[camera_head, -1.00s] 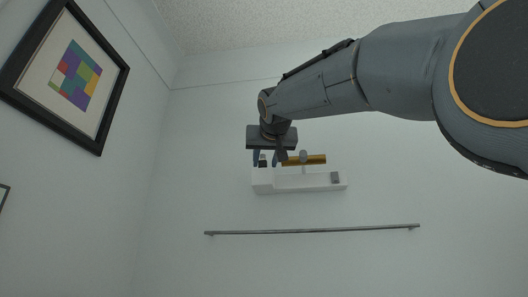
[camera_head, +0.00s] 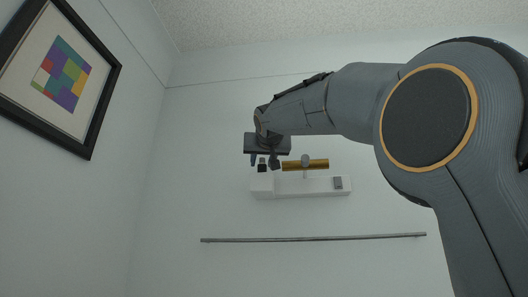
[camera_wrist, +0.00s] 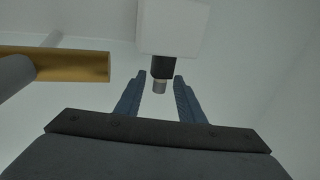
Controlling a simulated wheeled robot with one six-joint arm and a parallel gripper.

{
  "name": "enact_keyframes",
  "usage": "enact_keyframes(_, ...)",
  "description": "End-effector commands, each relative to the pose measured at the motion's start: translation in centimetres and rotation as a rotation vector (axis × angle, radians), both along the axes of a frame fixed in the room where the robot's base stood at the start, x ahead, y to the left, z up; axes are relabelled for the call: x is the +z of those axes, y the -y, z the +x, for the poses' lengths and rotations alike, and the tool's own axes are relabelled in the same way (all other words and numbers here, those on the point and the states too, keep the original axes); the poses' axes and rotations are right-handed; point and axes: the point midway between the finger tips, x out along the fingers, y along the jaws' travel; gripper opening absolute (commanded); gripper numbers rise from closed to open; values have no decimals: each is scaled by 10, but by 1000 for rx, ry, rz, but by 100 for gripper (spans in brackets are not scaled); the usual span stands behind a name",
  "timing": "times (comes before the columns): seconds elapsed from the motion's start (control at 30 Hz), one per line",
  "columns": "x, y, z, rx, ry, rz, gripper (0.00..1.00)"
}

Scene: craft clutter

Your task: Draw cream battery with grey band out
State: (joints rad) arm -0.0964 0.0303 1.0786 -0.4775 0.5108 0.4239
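My gripper (camera_wrist: 160,78) is open in the wrist view, its two blue-grey fingers apart. Between and just beyond the fingertips is a short black sleeve (camera_wrist: 163,67) at the white housing, with a small grey-beige end (camera_wrist: 159,87) showing from it. This end may be the battery; its band cannot be made out clearly. I see clear space on both sides of it, so the fingers do not grip it. In the head view my gripper (camera_head: 264,161) is in front of the left end of the white wall unit (camera_head: 300,187), around the small black sleeve (camera_head: 262,166).
A gold cylinder (camera_head: 305,165) with a grey round knob (camera_head: 305,159) is close right of my gripper in the head view; the cylinder is at left in the wrist view (camera_wrist: 75,66). A grey block (camera_head: 338,183) sits at the unit's right end. A metal rail (camera_head: 310,239) runs below.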

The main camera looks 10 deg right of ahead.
Motion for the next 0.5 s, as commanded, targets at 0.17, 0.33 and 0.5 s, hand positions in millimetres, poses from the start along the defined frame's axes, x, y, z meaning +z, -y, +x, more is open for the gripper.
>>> enact_keyframes(0.17,0,2,5,-2,1,0,35)
enact_keyframes(0.33,0,2,6,-2,1,1,35)
enact_keyframes(0.5,0,2,6,-2,0,1,12)
